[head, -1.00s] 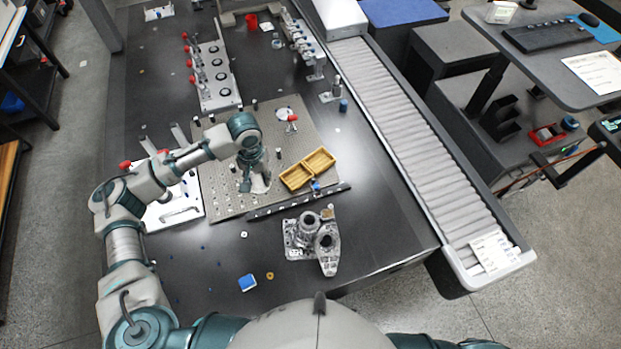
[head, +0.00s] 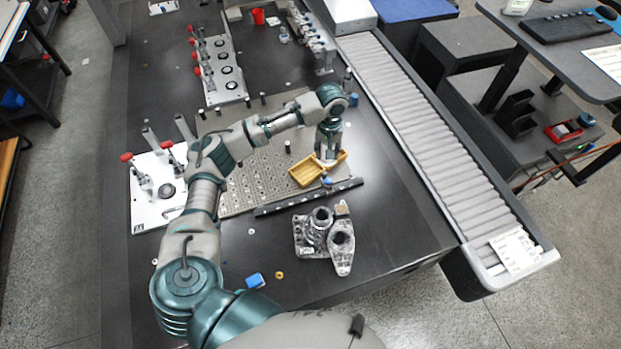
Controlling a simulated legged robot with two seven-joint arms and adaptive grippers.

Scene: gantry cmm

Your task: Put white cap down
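My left gripper (head: 327,158) points down over the right compartment of the yellow two-part tray (head: 306,171). A pale, rounded piece, which looks like the white cap (head: 326,163), shows at its fingertips. The gripper seems shut on it, though the fingers are small in this view. The gripper and the cap hide much of the right compartment. I cannot tell whether the cap touches the tray. The left compartment is in clear view and looks empty. My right gripper is not in view.
The tray sits on a perforated plate (head: 250,194) on the dark table. A dark rail (head: 300,198) and a grey metal casting (head: 322,238) lie nearer. A roller conveyor (head: 430,150) runs along the right. A white plate with red-handled clamps (head: 155,205) is at left.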

